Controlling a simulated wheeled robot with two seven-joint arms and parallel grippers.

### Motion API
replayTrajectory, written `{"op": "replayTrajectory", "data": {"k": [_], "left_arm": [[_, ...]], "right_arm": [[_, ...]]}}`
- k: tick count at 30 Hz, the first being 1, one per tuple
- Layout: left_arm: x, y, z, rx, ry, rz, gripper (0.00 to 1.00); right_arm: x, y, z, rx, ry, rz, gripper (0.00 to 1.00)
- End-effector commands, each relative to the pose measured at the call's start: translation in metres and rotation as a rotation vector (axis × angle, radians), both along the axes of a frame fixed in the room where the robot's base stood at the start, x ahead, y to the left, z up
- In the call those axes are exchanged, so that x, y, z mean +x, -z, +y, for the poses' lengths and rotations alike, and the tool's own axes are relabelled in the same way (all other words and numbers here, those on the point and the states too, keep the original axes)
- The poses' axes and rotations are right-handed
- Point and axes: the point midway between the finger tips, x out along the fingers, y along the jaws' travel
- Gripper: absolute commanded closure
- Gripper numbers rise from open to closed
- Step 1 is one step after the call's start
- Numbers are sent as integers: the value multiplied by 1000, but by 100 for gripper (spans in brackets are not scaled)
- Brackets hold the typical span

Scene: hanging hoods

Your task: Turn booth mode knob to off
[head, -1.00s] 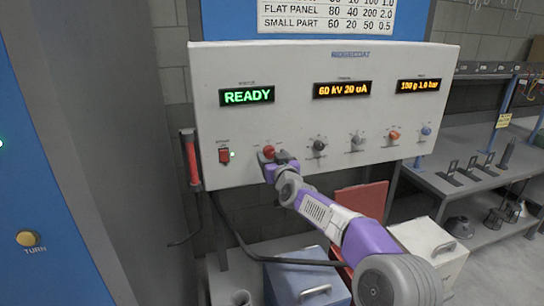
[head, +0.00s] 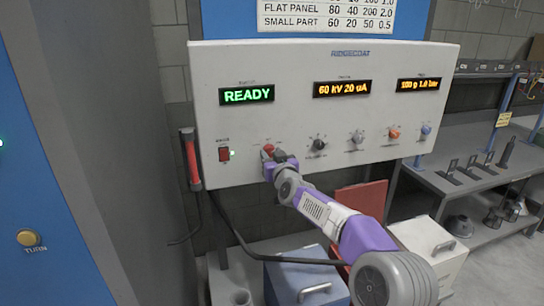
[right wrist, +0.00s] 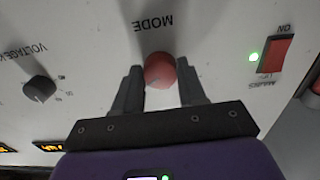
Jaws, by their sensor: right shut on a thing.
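The red mode knob (head: 268,149) is on the lower left of the white control panel (head: 290,110), right of the power switch. In the right wrist view the knob (right wrist: 160,70) is below the upside-down word MODE, with one dark finger on each side. A pale mark shows on its lower left, but I cannot read its setting. My right gripper (head: 273,157) is shut on the knob; its fingers (right wrist: 159,82) also show in the right wrist view. My left gripper is not in view.
The display (head: 247,95) reads READY. A blue box (head: 290,280) stands below.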

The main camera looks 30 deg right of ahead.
Motion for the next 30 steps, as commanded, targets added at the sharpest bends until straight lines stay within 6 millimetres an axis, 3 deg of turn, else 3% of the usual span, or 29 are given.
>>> {"op": "replayTrajectory", "data": {"k": [8, 30], "left_arm": [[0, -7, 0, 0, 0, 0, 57], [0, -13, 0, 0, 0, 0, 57]], "right_arm": [[0, -1, 1, -141, -2, 35, 90], [0, 0, 0, -781, -2, 188, 90]]}}
